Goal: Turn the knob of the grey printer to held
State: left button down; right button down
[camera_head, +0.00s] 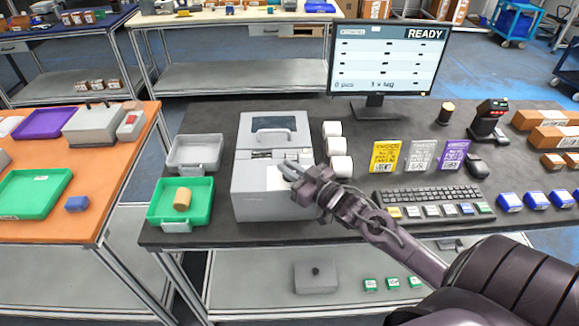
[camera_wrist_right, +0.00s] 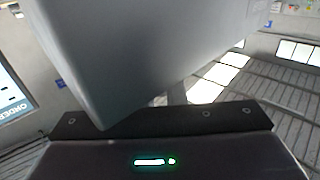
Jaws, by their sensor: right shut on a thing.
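The grey printer (camera_head: 262,200) stands on the dark table, left of the monitor. It has a dark window in its top lid. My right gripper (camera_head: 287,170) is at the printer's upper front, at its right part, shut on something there. The fingers cover what they hold, so the knob cannot be made out. In the right wrist view a large grey surface (camera_wrist_right: 150,50) fills the upper middle, close to the camera; the fingertips do not show there. My left gripper is not in view.
White label rolls (camera_head: 337,147) stand right of the printer. A green tray (camera_head: 158,213) with a tan cylinder and a grey tray (camera_head: 180,152) lie to its left. A keyboard (camera_head: 440,197), label cards (camera_head: 420,155) and a monitor (camera_head: 388,60) are to the right.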

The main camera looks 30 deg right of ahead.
jog(key=n+g+y, duration=0.1)
jog(key=n+y, duration=0.1)
jog(key=y, duration=0.1)
jog(key=shift+w+d, duration=0.1)
jog(key=shift+n+g+y+b, duration=0.6)
jog(key=shift+n+y+b, duration=0.3)
jog(key=shift+y, duration=0.3)
jog(key=n+g+y+b, duration=0.4)
jog(key=y+b, duration=0.1)
jog(key=b, duration=0.1)
jog(key=shift+f+g+b, duration=0.1)
jog(key=shift+g+b, duration=0.2)
jog(key=shift+r+n+g+y+b, duration=0.25)
jog(key=shift+n+g+y+b, duration=0.35)
jog(key=shift+n+g+b, duration=0.35)
jog(key=c, duration=1.5)
grip_release()
